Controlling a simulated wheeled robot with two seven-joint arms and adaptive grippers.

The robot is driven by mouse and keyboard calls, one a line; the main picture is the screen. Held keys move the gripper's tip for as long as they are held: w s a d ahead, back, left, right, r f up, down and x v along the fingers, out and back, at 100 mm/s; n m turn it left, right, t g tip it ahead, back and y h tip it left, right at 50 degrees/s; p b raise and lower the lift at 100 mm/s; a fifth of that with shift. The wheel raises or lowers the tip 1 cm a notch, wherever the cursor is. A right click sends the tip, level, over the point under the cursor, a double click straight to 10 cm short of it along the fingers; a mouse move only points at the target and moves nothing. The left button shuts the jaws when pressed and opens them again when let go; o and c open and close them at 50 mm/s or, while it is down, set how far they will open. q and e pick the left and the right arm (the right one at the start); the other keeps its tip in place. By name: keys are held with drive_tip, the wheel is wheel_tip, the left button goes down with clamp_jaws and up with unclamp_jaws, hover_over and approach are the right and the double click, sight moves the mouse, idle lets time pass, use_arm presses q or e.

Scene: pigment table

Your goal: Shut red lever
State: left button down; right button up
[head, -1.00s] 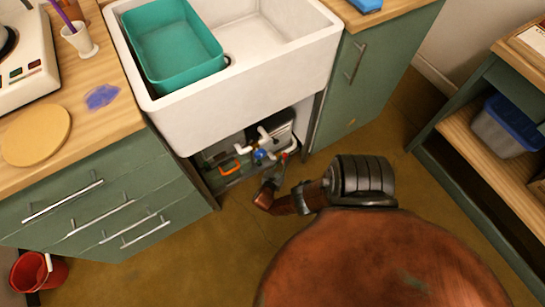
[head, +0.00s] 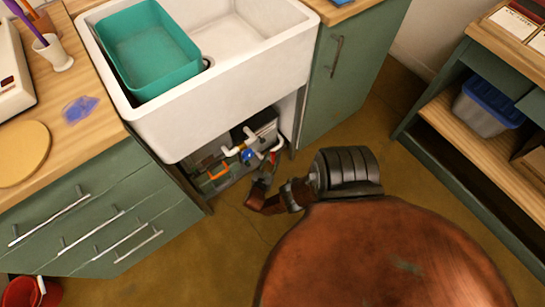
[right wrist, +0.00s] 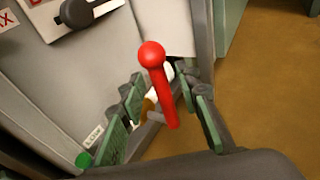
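The red lever (right wrist: 160,85) is a red stick with a round ball end in the right wrist view. In the head view it is a small red spot (head: 279,144) in the open space under the sink. My right gripper (right wrist: 161,92) is open, with green finger pads on either side of the lever and a gap showing on both sides. In the head view the right gripper (head: 265,171) reaches toward the pipes and its fingertips are hard to make out. The lever's base is partly hidden. My left gripper is not in view.
White pipes (head: 254,141), a blue part (head: 247,155) and an orange piece (head: 218,172) sit below the white sink (head: 240,83). A black knob (right wrist: 76,13) is on the panel nearby. Green cabinets flank the opening. The floor (head: 225,250) in front is clear.

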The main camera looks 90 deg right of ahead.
drive_tip(key=v, duration=1.2)
drive_tip(key=shift+f, duration=0.1)
